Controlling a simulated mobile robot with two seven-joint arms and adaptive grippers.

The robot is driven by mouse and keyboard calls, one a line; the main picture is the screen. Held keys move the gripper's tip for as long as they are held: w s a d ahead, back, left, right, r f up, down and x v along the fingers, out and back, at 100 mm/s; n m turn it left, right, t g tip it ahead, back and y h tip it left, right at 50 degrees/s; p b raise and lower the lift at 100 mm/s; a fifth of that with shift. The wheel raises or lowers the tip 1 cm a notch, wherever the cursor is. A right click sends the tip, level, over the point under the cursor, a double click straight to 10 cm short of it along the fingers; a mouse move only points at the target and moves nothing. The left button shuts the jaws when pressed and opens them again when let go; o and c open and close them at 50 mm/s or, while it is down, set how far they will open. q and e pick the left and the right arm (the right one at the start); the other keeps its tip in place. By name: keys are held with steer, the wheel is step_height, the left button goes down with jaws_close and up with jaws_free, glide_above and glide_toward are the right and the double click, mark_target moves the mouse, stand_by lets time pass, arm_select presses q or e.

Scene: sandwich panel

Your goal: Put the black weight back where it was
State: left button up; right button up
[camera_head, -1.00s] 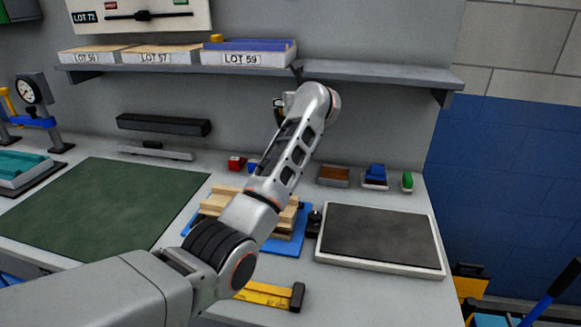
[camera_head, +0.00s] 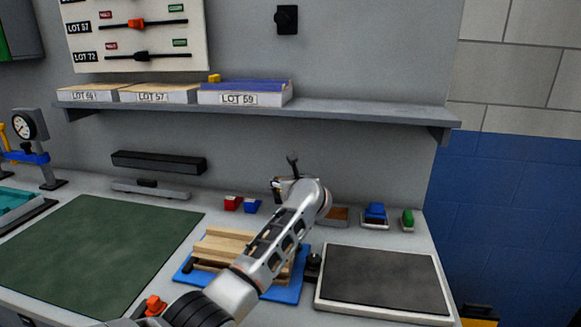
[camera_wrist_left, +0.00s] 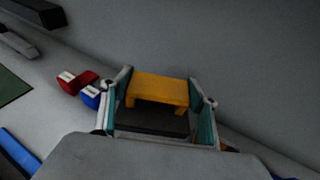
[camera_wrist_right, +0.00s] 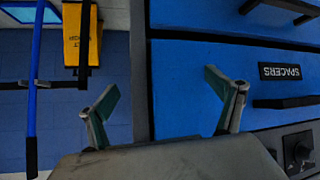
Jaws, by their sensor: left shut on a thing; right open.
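In the left wrist view my left gripper (camera_wrist_left: 160,105) is shut on the black weight (camera_wrist_left: 150,122), a dark block with a yellow handle (camera_wrist_left: 160,90) between the fingers. In the head view my left gripper (camera_head: 285,184) is beyond the wooden pieces, in front of the back wall and below the shelf. The weight is mostly hidden there behind my arm; I cannot tell whether it touches the bench. My right gripper (camera_wrist_right: 168,110) is open and empty, in front of a blue drawer unit (camera_wrist_right: 190,80) labelled SPACERS.
Red (camera_head: 233,203) and blue (camera_head: 252,205) blocks stand left of my left gripper. A brown tray (camera_head: 337,215), a blue item (camera_head: 375,212) and a green item (camera_head: 408,218) stand right. The shelf (camera_head: 350,112) is overhead. A framed dark plate (camera_head: 385,280) lies front right.

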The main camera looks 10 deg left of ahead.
arm_select(q)
steer(key=shift+w+f, duration=0.1)
steer(key=shift+f, duration=0.75)
step_height(320, 180, down, 3)
steer(key=shift+f+b, duration=0.15)
steer(key=shift+b, duration=0.25)
steer(key=shift+f, duration=0.25)
arm_select(e)
steer(key=shift+w+d+r, duration=0.1)
steer(key=shift+w+d, duration=0.05)
steer(key=shift+w, duration=0.3)
arm_select(q)
steer(key=shift+f, duration=0.15)
steer(key=o, duration=1.8)
steer(key=shift+f, duration=0.4)
steer(key=shift+o, duration=1.3)
arm_select(e)
steer(key=shift+s+f, duration=0.15)
steer(key=shift+f, duration=0.05)
